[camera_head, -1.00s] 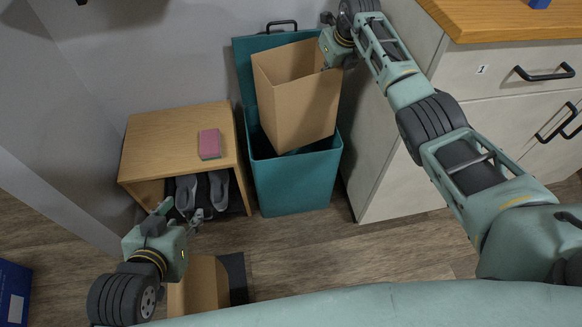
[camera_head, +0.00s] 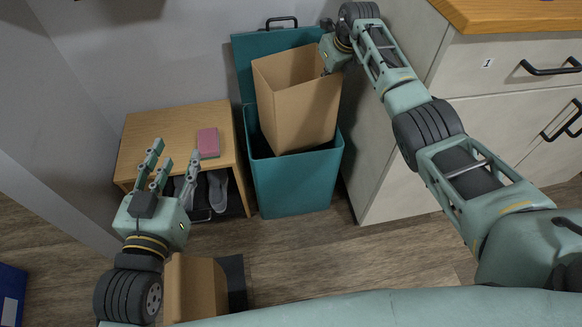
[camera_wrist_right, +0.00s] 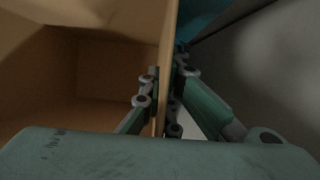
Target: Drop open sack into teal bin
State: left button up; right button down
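The open brown sack (camera_head: 300,110) is tilted over the teal bin (camera_head: 297,182), its lower end inside the bin's mouth. The bin's lid (camera_head: 243,68) stands open at the back. My right gripper (camera_head: 327,67) is at the sack's upper right edge. In the right wrist view, the right gripper's fingers (camera_wrist_right: 160,105) close on both sides of the sack's wall (camera_wrist_right: 168,65), with the sack's inside to the left. My left gripper (camera_head: 176,165) is open and empty, fingers spread, in front of the wooden bench. Whether the sack touches the bin's floor is hidden.
A wooden bench (camera_head: 150,133) left of the bin holds a pink sponge (camera_head: 208,142), with grey shoes (camera_head: 218,190) below. Another brown sack (camera_head: 195,287) stands on the floor near my left arm. A drawer cabinet (camera_head: 400,190) stands right of the bin.

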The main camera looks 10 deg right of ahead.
jog(key=c, duration=2.5)
grip_release()
jog(key=o, duration=0.6)
jog(key=shift+o, duration=0.2)
jog(key=v, duration=0.7)
jog(key=shift+s+r, duration=0.15)
jog(key=shift+r, duration=0.1)
